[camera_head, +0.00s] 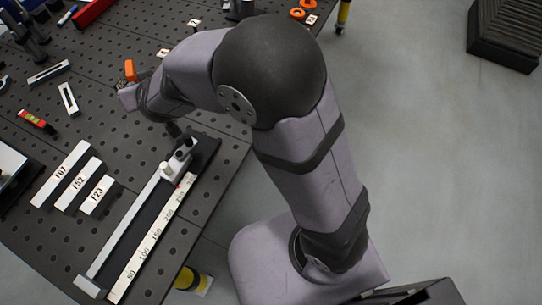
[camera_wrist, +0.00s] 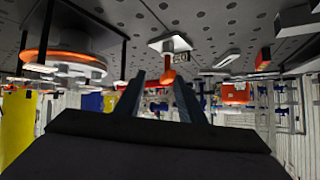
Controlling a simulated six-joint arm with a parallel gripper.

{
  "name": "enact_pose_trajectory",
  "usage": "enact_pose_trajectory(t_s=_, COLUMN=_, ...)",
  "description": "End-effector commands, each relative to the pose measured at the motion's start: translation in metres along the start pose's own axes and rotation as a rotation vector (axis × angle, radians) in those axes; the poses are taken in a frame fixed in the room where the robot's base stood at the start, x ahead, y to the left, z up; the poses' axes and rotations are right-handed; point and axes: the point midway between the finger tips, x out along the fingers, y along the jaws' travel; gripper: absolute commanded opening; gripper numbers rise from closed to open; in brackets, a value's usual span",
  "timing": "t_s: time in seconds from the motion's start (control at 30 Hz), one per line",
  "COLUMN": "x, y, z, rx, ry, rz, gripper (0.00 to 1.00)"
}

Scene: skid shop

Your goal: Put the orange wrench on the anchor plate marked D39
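My gripper (camera_wrist: 159,77) shows in the wrist view with its two dark fingers apart. A small orange piece (camera_wrist: 168,77) appears between the fingertips, nearer the right one, with a gap on the left; it looks to be beyond the fingers. It meets a white plate (camera_wrist: 169,44) with a small label (camera_wrist: 180,61) too small to read. In the head view an orange block-like piece (camera_head: 130,70) stands beside the end of my arm. I cannot tell for sure which orange piece is the wrench. No plate legibly marked D39 shows.
The dark perforated table (camera_head: 225,165) carries a long ruler fixture (camera_head: 150,238), number strips (camera_head: 75,178), a small red level (camera_head: 37,121) and slotted bars (camera_head: 68,98). Orange rings (camera_head: 297,14) lie at the far edge. The wrist view is upside down, with an orange-rimmed disc (camera_wrist: 65,57) at left.

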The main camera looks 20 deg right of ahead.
Motion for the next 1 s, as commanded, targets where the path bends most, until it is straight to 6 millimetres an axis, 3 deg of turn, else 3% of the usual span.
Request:
enact_pose_trajectory(t_s=0.03, x=-0.009, y=0.022, z=0.011, rx=0.008, ry=-0.064, rz=-0.019, gripper=0.36)
enact_pose_trajectory(t_s=0.17, x=-0.044, y=0.072, z=0.064, rx=0.020, ry=-0.289, rz=-0.050, gripper=0.36)
enact_pose_trajectory(t_s=0.3, x=-0.102, y=0.128, z=0.133, rx=0.044, ry=-0.553, rz=-0.006, gripper=0.36)
enact_pose_trajectory(t_s=0.5, x=-0.180, y=0.184, z=0.202, rx=0.084, ry=-0.832, rz=0.109, gripper=0.36)
enact_pose_trajectory(t_s=0.7, x=-0.222, y=0.207, z=0.232, rx=0.105, ry=-0.963, rz=0.184, gripper=0.36)
enact_pose_trajectory(t_s=1.0, x=-0.229, y=0.211, z=0.236, rx=0.107, ry=-0.984, rz=0.196, gripper=0.36)
